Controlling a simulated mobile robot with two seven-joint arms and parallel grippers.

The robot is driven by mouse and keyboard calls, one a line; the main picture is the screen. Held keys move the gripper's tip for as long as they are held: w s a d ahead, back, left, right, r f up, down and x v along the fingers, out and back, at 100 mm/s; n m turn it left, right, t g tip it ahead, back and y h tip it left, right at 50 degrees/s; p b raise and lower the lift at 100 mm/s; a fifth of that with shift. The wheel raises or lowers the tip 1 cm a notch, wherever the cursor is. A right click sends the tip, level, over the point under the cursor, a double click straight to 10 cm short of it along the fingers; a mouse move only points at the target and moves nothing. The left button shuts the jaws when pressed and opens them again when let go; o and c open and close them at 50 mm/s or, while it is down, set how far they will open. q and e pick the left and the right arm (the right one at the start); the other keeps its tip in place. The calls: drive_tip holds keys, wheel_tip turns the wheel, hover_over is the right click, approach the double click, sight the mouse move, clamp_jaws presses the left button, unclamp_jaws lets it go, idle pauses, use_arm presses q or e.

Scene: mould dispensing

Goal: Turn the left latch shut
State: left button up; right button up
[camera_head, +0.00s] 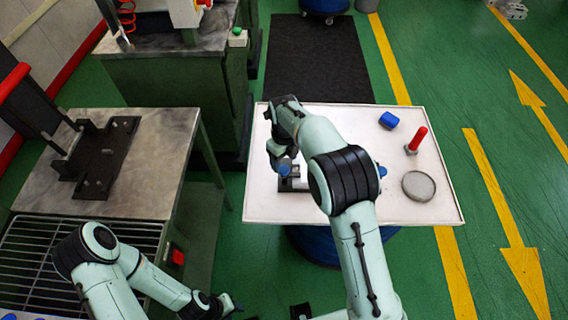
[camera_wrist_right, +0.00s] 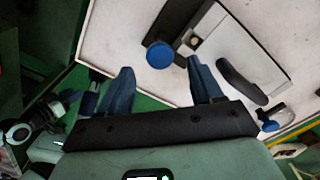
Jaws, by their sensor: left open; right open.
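The mould sits on the white table; in the right wrist view it shows as a pale block with a dark frame (camera_wrist_right: 188,25) and a black curved handle (camera_wrist_right: 240,82). A blue round latch knob (camera_wrist_right: 160,54) stands at its edge; in the head view a blue knob (camera_head: 284,166) shows at its left side. My right gripper (camera_wrist_right: 160,74) is open, its two fingers spread with the knob just beyond and between the tips; I cannot tell whether they touch it. My right arm hides much of the mould in the head view. My left gripper (camera_head: 229,304) is open and empty, low in the head view.
Another blue part (camera_head: 382,171) shows beside my right arm. A metal bench (camera_head: 150,180) with a black fixture (camera_head: 104,160) is at left.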

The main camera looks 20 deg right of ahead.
sight(284, 168)
wheel_tip(284, 168, up, 9)
drive_tip(key=p, duration=0.1)
drive_tip(key=shift+r, duration=0.2)
idle(0.5)
